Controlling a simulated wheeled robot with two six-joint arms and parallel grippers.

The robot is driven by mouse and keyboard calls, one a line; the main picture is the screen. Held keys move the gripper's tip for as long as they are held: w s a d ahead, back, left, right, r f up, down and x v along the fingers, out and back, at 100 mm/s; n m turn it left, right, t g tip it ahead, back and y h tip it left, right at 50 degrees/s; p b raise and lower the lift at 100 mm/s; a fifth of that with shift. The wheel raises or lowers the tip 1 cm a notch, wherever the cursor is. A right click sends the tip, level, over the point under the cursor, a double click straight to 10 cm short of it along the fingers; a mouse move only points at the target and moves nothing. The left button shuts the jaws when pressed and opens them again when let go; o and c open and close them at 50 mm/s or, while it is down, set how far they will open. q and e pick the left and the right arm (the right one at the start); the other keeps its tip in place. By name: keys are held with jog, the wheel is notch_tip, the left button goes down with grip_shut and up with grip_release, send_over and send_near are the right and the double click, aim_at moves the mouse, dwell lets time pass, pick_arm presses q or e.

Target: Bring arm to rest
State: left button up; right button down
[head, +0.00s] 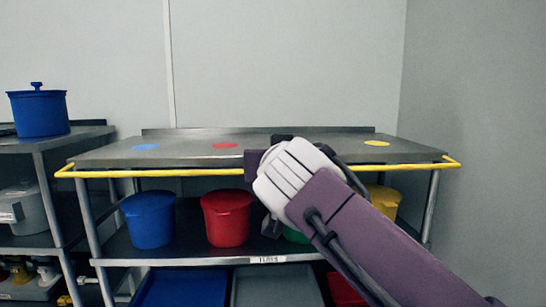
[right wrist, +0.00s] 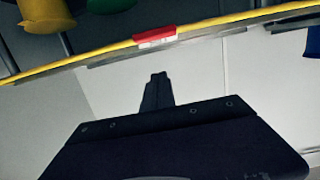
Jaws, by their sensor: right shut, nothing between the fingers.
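My right arm (head: 350,225) comes in from the lower right in the head view and reaches up and left, in front of the steel table. Its white wrist (head: 290,175) covers part of the yellow rail and the shelf behind it. The fingers are mostly hidden there. In the right wrist view my right gripper (right wrist: 157,80) is shut and empty, with its dark fingers together. The yellow rail (right wrist: 75,63) and a red and white tag (right wrist: 155,37) show beyond the fingertips. My left gripper is in neither view.
The steel tabletop (head: 185,148) bears blue, red and yellow discs; a yellow rail (head: 150,173) runs along its front. Blue (head: 150,218), red (head: 227,217), green (head: 295,235) and yellow (head: 385,200) buckets stand on the shelf below. A blue pot (head: 40,113) stands at left.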

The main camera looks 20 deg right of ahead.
jog(key=shift+s+d, duration=0.15)
dwell(0.3)
jog(key=w+d+f+g, duration=0.1)
jog(key=d+f+g, duration=0.25)
jog(key=f, duration=1.05)
jog(key=w+d+f+g, duration=0.15)
jog(key=f+g, duration=0.25)
jog(key=f, duration=1)
jog(key=s+a+f+n+g+y, duration=0.15)
jog(key=s+f+g, duration=0.25)
jog(key=s+f, duration=0.75)
jog(key=s+a+f+g+y, duration=0.2)
jog(key=s+a+f+g, duration=0.15)
jog(key=s+f, duration=0.8)
jog(key=w+r+p, duration=0.2)
jog(key=r+p, duration=1.2)
jog(key=p, duration=0.1)
jog(key=w+r+p, duration=0.2)
jog(key=r+p, duration=1.2)
jog(key=p, duration=0.2)
jog(key=shift+d+r+n, duration=0.2)
jog(key=shift+r+n, duration=0.1)
jog(key=shift+n, duration=0.15)
